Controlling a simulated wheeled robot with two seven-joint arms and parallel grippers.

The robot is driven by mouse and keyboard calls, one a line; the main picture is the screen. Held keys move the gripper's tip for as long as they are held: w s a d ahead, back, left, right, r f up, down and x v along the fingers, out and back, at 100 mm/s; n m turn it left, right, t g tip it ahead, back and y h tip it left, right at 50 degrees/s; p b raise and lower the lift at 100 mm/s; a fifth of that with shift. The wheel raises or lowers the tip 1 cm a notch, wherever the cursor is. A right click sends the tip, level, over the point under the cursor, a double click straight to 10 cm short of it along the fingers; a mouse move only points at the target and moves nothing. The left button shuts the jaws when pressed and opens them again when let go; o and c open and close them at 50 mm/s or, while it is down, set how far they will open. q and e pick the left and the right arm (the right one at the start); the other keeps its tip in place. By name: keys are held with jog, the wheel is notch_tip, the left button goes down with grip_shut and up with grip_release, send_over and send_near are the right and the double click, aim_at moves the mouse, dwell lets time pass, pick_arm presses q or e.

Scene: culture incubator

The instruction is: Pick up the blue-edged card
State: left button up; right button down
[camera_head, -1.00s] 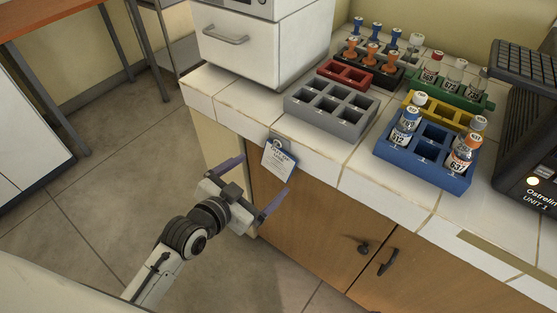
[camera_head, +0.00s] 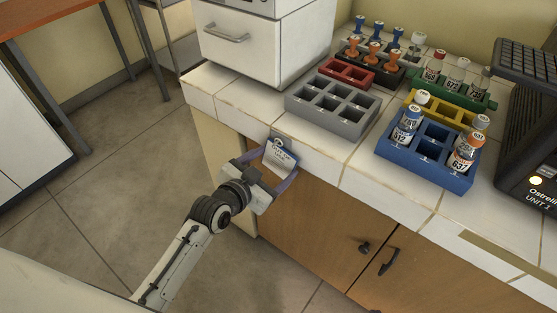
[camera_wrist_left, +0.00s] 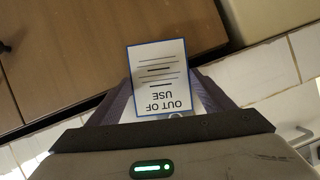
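The blue-edged card (camera_head: 281,157) hangs from a small grey holder (camera_head: 279,138) on the white tiled front edge of the counter. In the left wrist view the card (camera_wrist_left: 160,70) is white, edged blue, and reads "OUT OF USE" upside down. My left gripper (camera_head: 279,163) is at the card, with its fingers apart, one on each side of it. In the left wrist view the fingers reach up beside and partly behind the card's lower part; I cannot tell whether they touch it. My right gripper is not in view.
On the counter (camera_head: 345,150) stand a grey rack (camera_head: 318,112), a red rack (camera_head: 346,75) and a blue rack (camera_head: 440,172) holding vials. A white drawer unit (camera_head: 245,55) is at the back left. Brown cupboard doors (camera_head: 315,228) lie below. Open floor is at left.

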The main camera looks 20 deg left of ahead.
pick_arm(q)
jog(key=c, duration=0.3)
